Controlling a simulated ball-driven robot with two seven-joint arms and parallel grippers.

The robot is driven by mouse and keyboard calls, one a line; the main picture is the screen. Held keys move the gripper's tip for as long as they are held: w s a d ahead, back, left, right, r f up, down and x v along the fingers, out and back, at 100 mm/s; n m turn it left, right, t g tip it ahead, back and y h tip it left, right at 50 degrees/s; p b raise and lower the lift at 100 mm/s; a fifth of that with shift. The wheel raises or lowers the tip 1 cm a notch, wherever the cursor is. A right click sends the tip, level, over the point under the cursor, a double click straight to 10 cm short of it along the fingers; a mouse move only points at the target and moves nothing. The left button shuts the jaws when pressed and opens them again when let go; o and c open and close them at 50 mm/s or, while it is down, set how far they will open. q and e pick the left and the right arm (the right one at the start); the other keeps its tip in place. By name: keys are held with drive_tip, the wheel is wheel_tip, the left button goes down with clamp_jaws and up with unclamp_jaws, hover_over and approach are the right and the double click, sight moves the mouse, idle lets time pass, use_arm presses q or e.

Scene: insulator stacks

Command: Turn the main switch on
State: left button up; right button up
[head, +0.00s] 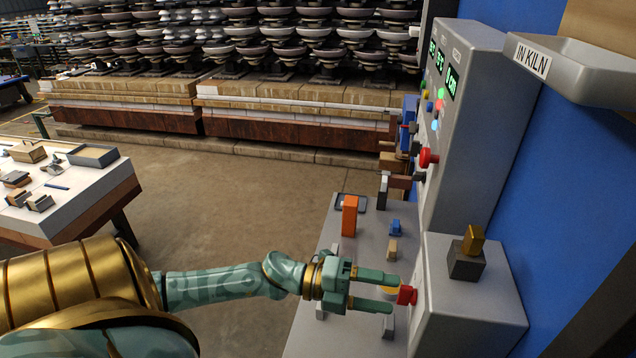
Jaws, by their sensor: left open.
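A red switch knob (407,295) with a yellow base sits on the left side of a low grey box (470,300); it looks like the main switch, though no label on it can be read. My left gripper (388,292) comes in from the left, level with the knob. Its two green fingers are open and point at the knob. The fingertips are at the knob's near edge; I cannot tell whether they touch it. Part of the yellow base is hidden behind the fingers. My right gripper is not in view.
A tall grey control panel (460,130) with green displays and a red button (428,158) rises behind. An orange block (349,215) and small blocks stand on the grey bench (325,265). A tray (575,68) marked IN KILN juts out at upper right. A table stands left.

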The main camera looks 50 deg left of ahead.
use_arm(q)
drive_tip(key=v, duration=1.4)
drive_tip(key=shift+b, duration=0.4)
